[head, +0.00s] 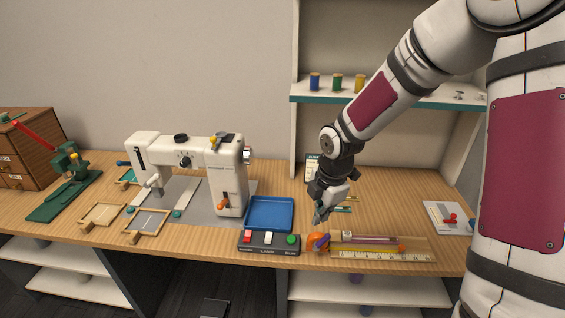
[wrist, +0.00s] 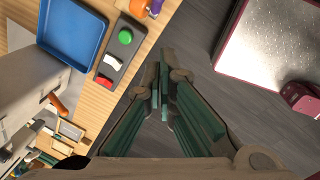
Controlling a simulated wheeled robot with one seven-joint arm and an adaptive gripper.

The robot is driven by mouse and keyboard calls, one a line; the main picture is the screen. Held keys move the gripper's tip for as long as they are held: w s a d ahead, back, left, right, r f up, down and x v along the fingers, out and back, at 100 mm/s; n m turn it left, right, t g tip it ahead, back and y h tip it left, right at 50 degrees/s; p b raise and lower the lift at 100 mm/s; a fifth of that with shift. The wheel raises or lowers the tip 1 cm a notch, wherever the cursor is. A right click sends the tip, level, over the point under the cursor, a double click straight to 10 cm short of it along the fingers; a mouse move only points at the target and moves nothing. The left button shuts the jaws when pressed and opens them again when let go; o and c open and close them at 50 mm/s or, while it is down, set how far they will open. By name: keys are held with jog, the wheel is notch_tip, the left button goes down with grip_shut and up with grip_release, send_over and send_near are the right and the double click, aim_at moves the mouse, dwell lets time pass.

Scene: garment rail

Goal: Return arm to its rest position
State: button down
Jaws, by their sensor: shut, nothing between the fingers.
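My gripper (head: 319,215) hangs at the end of my arm, above the workbench (head: 390,205) near its front edge, just right of the blue tray (head: 269,213). In the wrist view my gripper (wrist: 163,85) has its fingertips together with nothing between them. The dark floor lies beyond the fingers there. The arm comes down from the upper right in the head view.
A switch box (head: 268,242) with red, white and green buttons sits below the tray. An orange-purple item (head: 318,242) and a ruler tray (head: 385,256) lie close to my gripper. A sewing machine (head: 190,160) stands left; a shelf (head: 420,100) with thread spools is behind.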

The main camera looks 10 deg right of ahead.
jog(key=s+a+r+m+t, duration=0.2)
jog(key=s+r+m+t, duration=0.1)
jog(key=s+r+m, duration=1.7)
jog(key=s+r, duration=0.3)
jog(key=shift+s+a+r+m+t+h, duration=0.25)
jog(key=shift+a+m+t+h, duration=0.05)
jog(key=shift+m, duration=0.1)
